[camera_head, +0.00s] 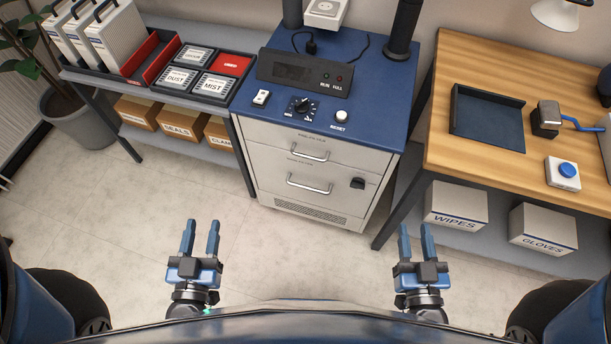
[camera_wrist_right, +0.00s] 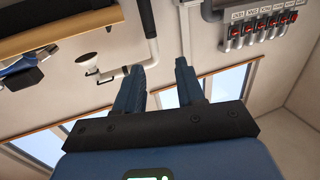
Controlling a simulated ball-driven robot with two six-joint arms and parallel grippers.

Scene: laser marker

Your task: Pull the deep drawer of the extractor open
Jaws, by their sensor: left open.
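The extractor (camera_head: 330,100) is a cabinet with a blue top and a pale front, standing in the middle of the head view. Its front has two bar handles: an upper one (camera_head: 309,156) on a shallow drawer and a lower one (camera_head: 309,188) on a deeper drawer (camera_head: 290,172). Both drawers look shut. My left gripper (camera_head: 201,238) is open and empty, in front of the cabinet and to its left. My right gripper (camera_head: 416,242) is open and empty, in front and to the right; it also shows in the right wrist view (camera_wrist_right: 162,82). Neither touches the cabinet.
A grey bench with labelled filter boxes (camera_head: 212,85) and a red-black tray (camera_head: 150,60) stands left. A wooden table (camera_head: 450,160) with a dark tray (camera_head: 487,118) stands right, with boxes (camera_head: 456,206) below. The floor in front is clear.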

